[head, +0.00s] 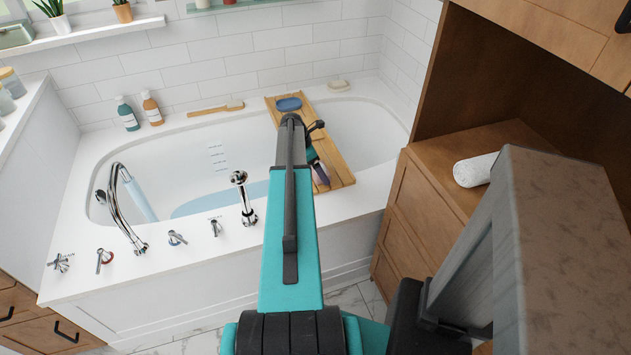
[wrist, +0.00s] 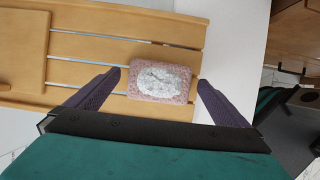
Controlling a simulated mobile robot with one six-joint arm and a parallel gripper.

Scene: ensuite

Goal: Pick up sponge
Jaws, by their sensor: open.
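The sponge (wrist: 160,83) is a pink rectangular block with a whitish patch on top. In the wrist view it lies on the slatted wooden bath tray (wrist: 75,68), near the tray's right edge. My gripper (wrist: 160,77) is open, with one dark finger on the left of the sponge and one on the right. A gap shows on each side, and I cannot tell how high the fingers are above the tray. In the head view my gripper (head: 319,172) is over the near part of the tray (head: 338,165), and my arm hides the sponge.
A blue dish (head: 289,104) sits at the tray's far end. The tray spans the white bathtub (head: 180,265). A tap (head: 125,205) and handles stand along the near rim to the left. A wooden cabinet (head: 430,210) with a rolled towel (head: 474,170) is at the right.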

